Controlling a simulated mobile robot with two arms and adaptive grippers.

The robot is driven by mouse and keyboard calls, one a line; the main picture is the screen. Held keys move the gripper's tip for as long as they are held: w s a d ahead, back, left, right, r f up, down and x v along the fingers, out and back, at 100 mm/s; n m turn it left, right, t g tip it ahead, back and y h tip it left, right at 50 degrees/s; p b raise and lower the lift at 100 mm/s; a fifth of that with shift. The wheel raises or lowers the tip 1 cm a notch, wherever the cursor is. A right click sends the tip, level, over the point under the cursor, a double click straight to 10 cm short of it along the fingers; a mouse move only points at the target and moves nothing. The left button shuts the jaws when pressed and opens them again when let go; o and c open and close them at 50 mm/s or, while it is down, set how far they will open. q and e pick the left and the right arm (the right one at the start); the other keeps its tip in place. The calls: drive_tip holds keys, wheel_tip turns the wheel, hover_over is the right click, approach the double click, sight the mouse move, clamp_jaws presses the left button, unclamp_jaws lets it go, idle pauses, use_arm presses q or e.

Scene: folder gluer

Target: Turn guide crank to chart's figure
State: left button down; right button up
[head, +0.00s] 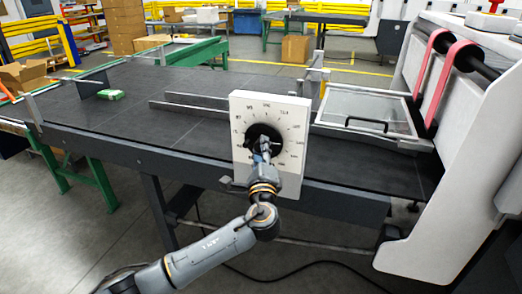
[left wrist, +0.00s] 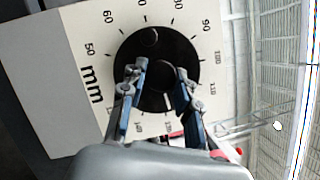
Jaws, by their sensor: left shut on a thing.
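The guide crank (left wrist: 152,38) is a black round dial with a small round knob near its rim, on a white panel. In the head view the white scale panel (head: 242,108) stands at the table's front edge. The left wrist view shows its mm scale (left wrist: 92,84), with 50 to 110 readable. A short white mark on the dial points to the lower part of the scale, where the figure is too small to read surely. My left gripper (head: 263,146) is shut on the crank's middle, its fingers (left wrist: 160,72) on either side. I cannot make out a chart.
The dark table (head: 130,125) has metal guide rails (head: 200,112) and a small green item (head: 111,95). A clear-topped hatch (head: 365,105) and the white machine housing (head: 450,150) with red belts (head: 428,65) stand at the right. Floor is open in front.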

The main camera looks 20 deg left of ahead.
use_arm(q)
drive_tip(key=n+g+h+p, duration=0.1)
drive_tip(key=n+p, duration=0.3)
drive_tip(key=n, duration=0.1)
drive_tip(key=r+n+g+h+p, duration=0.1)
drive_tip(key=n+g+h+p, duration=0.1)
drive_tip(key=n+p, duration=0.3)
drive_tip(key=n+g+h+p, duration=0.1)
drive_tip(key=n+g+p, duration=0.1)
drive_tip(key=n+p, duration=0.2)
drive_tip(key=shift+a+r+n+h, duration=0.1)
drive_tip(key=shift+n+h, duration=0.1)
drive_tip(key=shift+n, duration=0.4)
drive_tip(key=shift+a+r+n+h, duration=0.1)
drive_tip(key=shift+n+h, duration=0.1)
drive_tip(key=shift+n, duration=0.4)
drive_tip(key=shift+f+n+g+h+p, duration=0.1)
drive_tip(key=shift+n+g+h+p, duration=0.2)
drive_tip(key=shift+n+h+p, duration=0.5)
drive_tip(key=shift+a+f+n+h+p, duration=0.15)
drive_tip(key=shift+n+h+p, duration=0.35)
drive_tip(key=shift+n+p, duration=0.6)
drive_tip(key=shift+a+f+n+h+p, duration=0.1)
drive_tip(key=shift+n+h+p, duration=0.2)
drive_tip(key=shift+n+h, duration=0.65)
drive_tip(key=shift+n, duration=0.25)
drive_tip(key=c, duration=1)
unclamp_jaws()
